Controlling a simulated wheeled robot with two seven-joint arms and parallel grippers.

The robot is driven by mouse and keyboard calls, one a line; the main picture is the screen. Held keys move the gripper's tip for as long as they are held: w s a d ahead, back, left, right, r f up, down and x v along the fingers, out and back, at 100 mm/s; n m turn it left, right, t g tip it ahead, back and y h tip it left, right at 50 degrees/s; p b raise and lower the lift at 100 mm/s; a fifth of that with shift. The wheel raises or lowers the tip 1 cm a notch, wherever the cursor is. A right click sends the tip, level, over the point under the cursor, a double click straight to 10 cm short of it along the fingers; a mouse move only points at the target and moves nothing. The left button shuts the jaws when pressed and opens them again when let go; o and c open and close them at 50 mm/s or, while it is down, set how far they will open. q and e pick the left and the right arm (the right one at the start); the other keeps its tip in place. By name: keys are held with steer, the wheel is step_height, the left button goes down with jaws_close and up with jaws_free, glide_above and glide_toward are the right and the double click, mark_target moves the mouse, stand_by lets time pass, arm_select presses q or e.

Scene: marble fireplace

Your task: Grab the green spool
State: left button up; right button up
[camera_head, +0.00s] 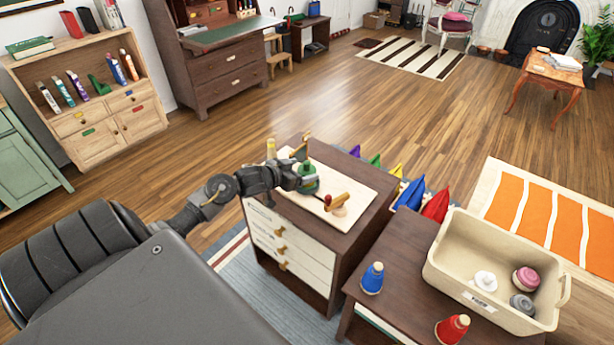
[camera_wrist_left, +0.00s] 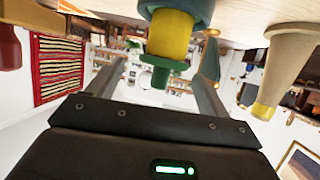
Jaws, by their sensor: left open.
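The green spool (camera_head: 308,171) stands on a pale board (camera_head: 357,184) on top of a small chest of drawers. My left gripper (camera_head: 303,180) is open right at the spool. In the left wrist view, which looks upside down, a green piece with a yellow band (camera_wrist_left: 170,36) hangs between my two open fingers (camera_wrist_left: 162,75), apparently the spool. Whether the fingers touch it is unclear. In the head view the gripper partly hides the spool. My right gripper is not in view.
A wooden piece (camera_head: 338,201) with a red part lies close to the right of the spool. A yellow-topped piece (camera_head: 271,148) stands behind left. A blue spool (camera_head: 372,279), a red spool (camera_head: 452,329) and a cream bin (camera_head: 468,245) are on the neighbouring table.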

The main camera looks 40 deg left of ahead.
mark_target(311, 167)
arm_select(q)
steer(key=shift+x, duration=2.65)
steer(key=shift+a, duration=0.15)
steer(key=c, duration=1.2)
steer(key=shift+o, duration=0.2)
steer(key=shift+r, duration=0.15)
steer(key=shift+r, duration=0.25)
step_height(311, 167, up, 2)
steer(key=shift+r, duration=0.15)
steer(key=s+a+r, duration=0.9)
steer(key=s+r, duration=0.1)
steer(key=shift+a, duration=0.2)
